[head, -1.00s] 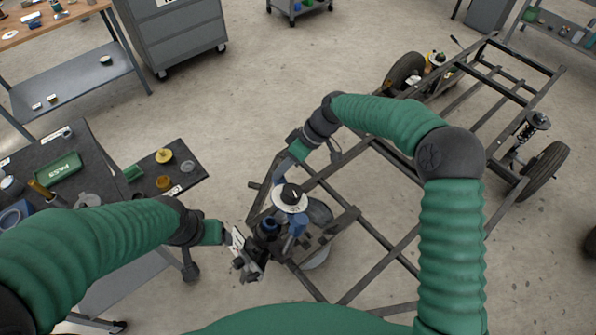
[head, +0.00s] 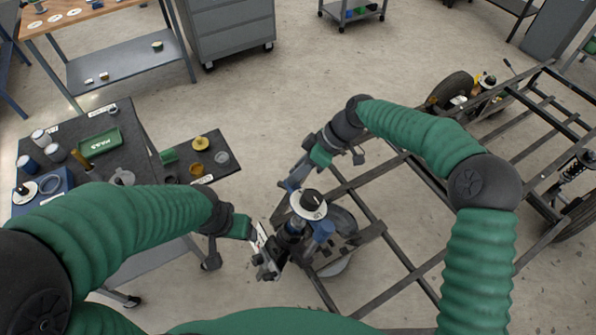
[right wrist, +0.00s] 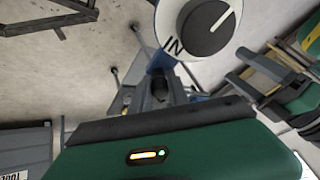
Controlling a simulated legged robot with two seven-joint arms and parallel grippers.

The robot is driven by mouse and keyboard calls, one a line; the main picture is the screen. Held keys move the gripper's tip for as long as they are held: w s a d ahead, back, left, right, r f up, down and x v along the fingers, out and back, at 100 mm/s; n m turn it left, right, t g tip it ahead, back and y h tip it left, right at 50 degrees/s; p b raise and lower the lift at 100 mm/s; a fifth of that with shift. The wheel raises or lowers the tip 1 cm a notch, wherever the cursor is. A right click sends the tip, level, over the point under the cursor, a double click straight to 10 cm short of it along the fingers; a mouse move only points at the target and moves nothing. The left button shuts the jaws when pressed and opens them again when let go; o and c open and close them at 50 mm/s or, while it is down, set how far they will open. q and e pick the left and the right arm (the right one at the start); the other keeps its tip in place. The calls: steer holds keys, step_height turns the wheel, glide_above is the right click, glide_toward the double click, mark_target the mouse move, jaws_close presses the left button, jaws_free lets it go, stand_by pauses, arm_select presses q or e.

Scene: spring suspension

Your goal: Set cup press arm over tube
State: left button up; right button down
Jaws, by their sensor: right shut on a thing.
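A white dial disc with a black knob (head: 311,203) sits on top of a blue press part (head: 322,232) at the near left corner of the dark frame. The disc (right wrist: 205,28) shows large in the right wrist view, with "IN" lettering and a white pointer. My right gripper (head: 293,182) is shut just behind the dial, apparently on the press arm, whose gripped part is mostly hidden. My left gripper (head: 266,256) is just left of the blue part, and its fingertips are too small to read. The tube under the dial cannot be made out clearly.
The dark metal chassis frame (head: 400,258) fills the right side, with a wheel (head: 452,90) beyond. A dark bench (head: 52,140) at left holds a green tray (head: 99,143), and a side shelf (head: 222,172) holds small yellow cups. The floor between is clear.

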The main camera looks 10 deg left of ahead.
steer(key=shift+w+a+r, duration=0.15)
steer(key=shift+w+r, duration=0.05)
steer(key=shift+r, duration=0.15)
steer(key=c, duration=1.5)
jaws_free()
steer(key=shift+o, duration=1.2)
steer(key=shift+f, duration=0.1)
steer(key=shift+s+f, duration=0.1)
steer(key=v, duration=1.6)
steer(key=shift+r, duration=0.3)
